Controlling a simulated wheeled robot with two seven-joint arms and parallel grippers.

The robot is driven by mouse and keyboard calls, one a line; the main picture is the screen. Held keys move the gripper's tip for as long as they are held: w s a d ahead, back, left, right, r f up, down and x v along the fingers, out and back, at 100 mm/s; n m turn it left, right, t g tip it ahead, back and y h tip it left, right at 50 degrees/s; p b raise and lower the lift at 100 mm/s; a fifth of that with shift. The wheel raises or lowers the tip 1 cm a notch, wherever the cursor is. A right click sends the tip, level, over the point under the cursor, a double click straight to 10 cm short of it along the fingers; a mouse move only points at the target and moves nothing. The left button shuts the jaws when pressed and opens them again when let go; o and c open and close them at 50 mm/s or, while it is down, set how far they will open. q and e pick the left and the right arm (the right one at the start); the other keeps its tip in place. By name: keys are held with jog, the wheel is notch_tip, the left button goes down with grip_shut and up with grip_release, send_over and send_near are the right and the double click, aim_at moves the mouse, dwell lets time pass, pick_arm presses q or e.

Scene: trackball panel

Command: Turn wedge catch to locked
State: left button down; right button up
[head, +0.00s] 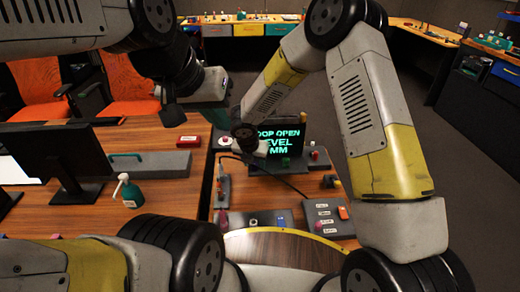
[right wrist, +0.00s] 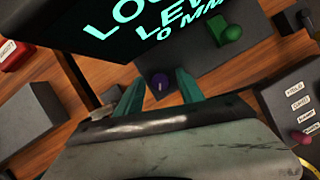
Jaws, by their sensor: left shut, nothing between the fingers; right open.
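My left gripper (head: 214,108) is shut and empty, raised left of the screen.
A green knob (right wrist: 230,33) and a labelled switch box (right wrist: 297,105) lie to the right. A green pump bottle (head: 129,192) and a monitor (head: 57,155) stand at left.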

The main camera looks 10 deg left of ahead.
jog(key=shift+f, duration=0.1)
grip_shut()
dwell(0.4)
jog(key=m+h, duration=0.1)
jog(key=m, duration=0.3)
jog(key=shift+w+a+m+h, duration=0.1)
jog(key=shift+m+h, duration=0.2)
jog(key=shift+h, duration=0.1)
jog(key=shift+m+g+h, duration=0.6)
jog(key=shift+m+g, duration=0.2)
jog(key=shift+m, duration=1.2)
grip_release()
